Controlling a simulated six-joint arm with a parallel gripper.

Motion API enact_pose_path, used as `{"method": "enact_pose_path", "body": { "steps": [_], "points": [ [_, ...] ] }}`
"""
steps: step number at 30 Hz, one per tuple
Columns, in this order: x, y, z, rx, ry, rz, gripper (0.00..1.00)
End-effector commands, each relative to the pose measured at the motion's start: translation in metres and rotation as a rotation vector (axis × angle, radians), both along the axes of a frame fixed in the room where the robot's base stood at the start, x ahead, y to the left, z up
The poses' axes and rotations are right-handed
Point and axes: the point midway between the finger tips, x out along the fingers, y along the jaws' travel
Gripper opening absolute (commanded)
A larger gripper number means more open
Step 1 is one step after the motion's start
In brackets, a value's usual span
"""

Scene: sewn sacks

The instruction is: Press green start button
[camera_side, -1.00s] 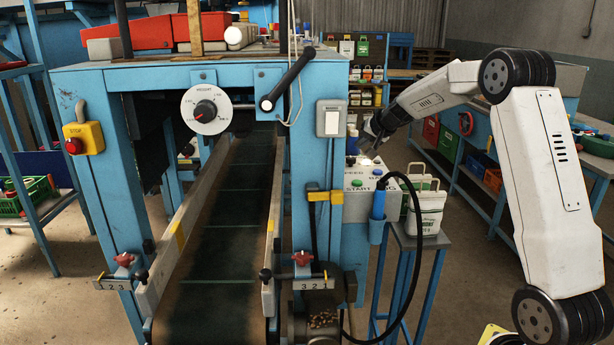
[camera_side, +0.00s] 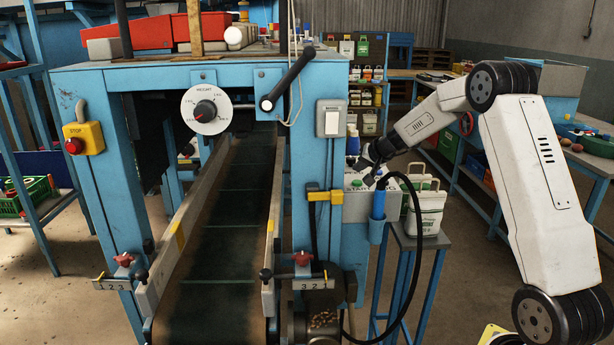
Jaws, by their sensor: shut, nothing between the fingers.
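The green start button (camera_side: 357,183) sits on the grey control box (camera_side: 358,208) at the right side of the blue machine, above lettering of which "START" is partly readable. My gripper (camera_side: 367,180) is shut and empty. Its dark fingers point down and left over the box top, very close to the green button on its right. I cannot tell whether the tips touch it. The gripper hides the other controls at the back of the box.
A blue-handled tool (camera_side: 378,205) with a black cable hangs at the box's right front. A blue post with a white switch (camera_side: 331,122) rises on the left. A red stop button (camera_side: 74,146) is far left.

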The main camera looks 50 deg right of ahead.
Motion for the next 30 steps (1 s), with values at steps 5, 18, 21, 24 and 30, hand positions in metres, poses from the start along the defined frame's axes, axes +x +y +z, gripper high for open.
{"method": "enact_pose_path", "body": {
  "steps": [5, 18, 21, 24, 30],
  "points": [
    [0.0, 0.0, -0.012, 0.002, 0.002, 0.0, 0.0],
    [0.0, 0.0, -0.016, 0.0, 0.001, -0.001, 0.0],
    [0.0, 0.0, -0.016, 0.0, 0.001, -0.001, 0.0],
    [0.0, 0.0, -0.016, 0.0, 0.001, -0.001, 0.0],
    [0.0, 0.0, -0.016, 0.0, 0.001, -0.001, 0.0]
  ]
}}
